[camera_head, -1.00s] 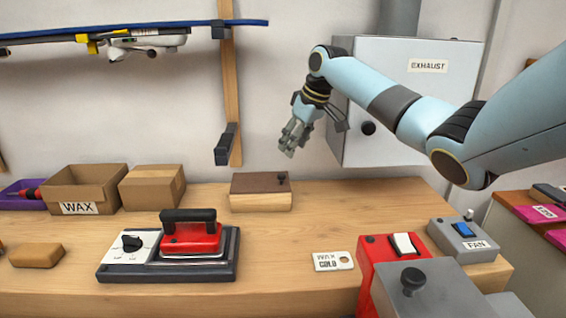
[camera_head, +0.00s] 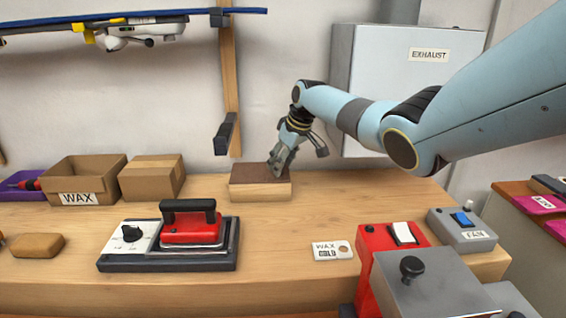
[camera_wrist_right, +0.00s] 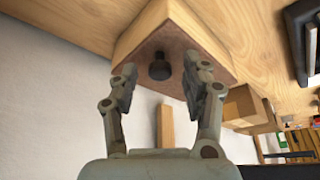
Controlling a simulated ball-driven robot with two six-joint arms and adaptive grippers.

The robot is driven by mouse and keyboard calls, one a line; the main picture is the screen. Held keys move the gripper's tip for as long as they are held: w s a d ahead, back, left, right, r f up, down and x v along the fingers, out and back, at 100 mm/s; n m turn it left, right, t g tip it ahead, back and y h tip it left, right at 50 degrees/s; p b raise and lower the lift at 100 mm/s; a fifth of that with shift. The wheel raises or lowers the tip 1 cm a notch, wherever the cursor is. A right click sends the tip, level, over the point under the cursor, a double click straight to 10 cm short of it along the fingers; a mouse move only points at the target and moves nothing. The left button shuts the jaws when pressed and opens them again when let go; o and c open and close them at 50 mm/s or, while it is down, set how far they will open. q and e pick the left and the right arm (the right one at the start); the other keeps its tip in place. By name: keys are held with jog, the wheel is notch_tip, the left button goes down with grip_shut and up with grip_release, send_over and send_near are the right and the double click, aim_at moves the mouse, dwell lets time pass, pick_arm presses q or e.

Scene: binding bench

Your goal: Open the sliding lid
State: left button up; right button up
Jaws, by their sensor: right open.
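The wooden box (camera_head: 259,195) stands at the back of the bench in the head view. Its dark brown sliding lid (camera_head: 248,174) is on top and looks shut. In the right wrist view the lid (camera_wrist_right: 183,48) carries a black knob (camera_wrist_right: 159,68). My right gripper (camera_head: 277,168) is at the right end of the lid and hides the knob in the head view. In the right wrist view the open fingers (camera_wrist_right: 160,88) stand on either side of the knob, with gaps between them and it. My left gripper is not in view.
A cardboard box (camera_head: 152,178) and an open WAX box (camera_head: 85,182) stand left of the wooden box. A red iron (camera_head: 190,228) rests on its base in front. A WAX tag (camera_head: 332,250) lies at front right. The bench right of the wooden box is clear.

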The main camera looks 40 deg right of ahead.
aim_at(242, 174)
jog(key=shift+c, duration=0.2)
grip_shut()
jog(key=w+a+b, duration=0.1)
jog(key=w+a, duration=0.1)
jog(key=w+a+b, duration=0.1)
jog(key=w+a, duration=0.1)
jog(key=a, duration=0.1)
jog(key=w+a+b, duration=0.1)
jog(key=w+a, duration=0.2)
jog(key=shift+a+f+b, duration=0.1)
jog(key=shift+b, duration=0.3)
jog(key=shift+s+d, duration=0.3)
jog(key=shift+o, duration=0.2)
grip_release()
jog(key=shift+w+a, duration=0.1)
